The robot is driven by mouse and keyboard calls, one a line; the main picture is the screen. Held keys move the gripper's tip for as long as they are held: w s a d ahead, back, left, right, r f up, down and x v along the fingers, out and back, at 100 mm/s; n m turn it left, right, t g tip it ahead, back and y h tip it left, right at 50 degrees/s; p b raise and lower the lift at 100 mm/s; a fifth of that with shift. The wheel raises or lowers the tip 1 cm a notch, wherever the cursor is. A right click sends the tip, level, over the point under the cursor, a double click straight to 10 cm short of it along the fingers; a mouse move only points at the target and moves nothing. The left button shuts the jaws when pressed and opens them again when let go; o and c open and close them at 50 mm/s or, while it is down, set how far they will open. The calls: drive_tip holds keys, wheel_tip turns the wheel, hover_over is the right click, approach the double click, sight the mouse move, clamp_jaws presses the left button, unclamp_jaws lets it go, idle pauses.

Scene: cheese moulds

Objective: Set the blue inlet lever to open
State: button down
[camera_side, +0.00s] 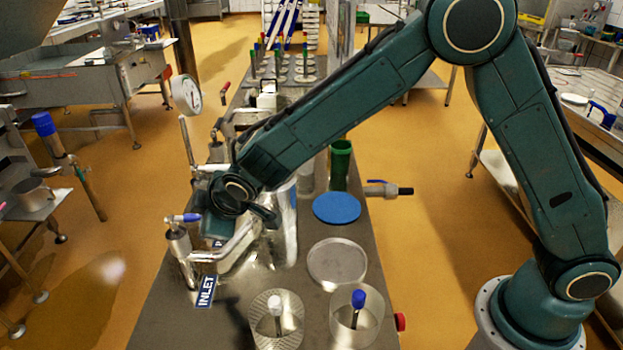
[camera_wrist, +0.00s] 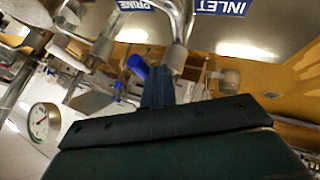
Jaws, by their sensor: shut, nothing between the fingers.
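The blue inlet lever (camera_side: 188,218) sits on top of the metal valve on the left edge of the bench, above the INLET sign (camera_side: 205,291). It lies about level, its blue grip pointing right toward my gripper. In the wrist view the blue lever (camera_wrist: 138,67) shows just left of my gripper's fingertips (camera_wrist: 158,72), and the INLET sign (camera_wrist: 222,7) is upside down at the top. My gripper is shut and empty, close beside the lever. I cannot tell whether they touch. In the side view my wrist partly hides the fingers.
Bent steel pipes (camera_side: 238,245) run beside the valve. A pressure gauge (camera_side: 186,93) stands behind. A blue disc (camera_side: 337,208), a clear round dish (camera_side: 337,262) and two clear moulds stand on the bench to the right. A PRIME sign (camera_wrist: 137,5) shows in the wrist view.

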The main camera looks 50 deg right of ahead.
drive_tip(key=w+d+n+y, duration=0.1)
drive_tip(key=n, duration=0.1)
drive_tip(key=w+d+n+g+y, duration=0.1)
drive_tip(key=n, duration=0.1)
drive_tip(key=shift+w+d+y, duration=0.25)
drive_tip(key=shift+d+y, duration=0.05)
drive_tip(key=shift+d, duration=0.1)
drive_tip(key=w+n+g+y, duration=0.3)
drive_tip(key=w+n+g, duration=0.1)
drive_tip(key=w+n, duration=0.3)
drive_tip(key=shift+w+d+n+y, duration=0.2)
drive_tip(key=shift+d+n+y, duration=0.15)
drive_tip(key=shift+n, duration=0.35)
drive_tip(key=shift+w+a, duration=0.1)
drive_tip(key=shift+r, duration=0.1)
drive_tip(key=v, duration=1.3)
drive_tip(key=shift+d+r, duration=0.3)
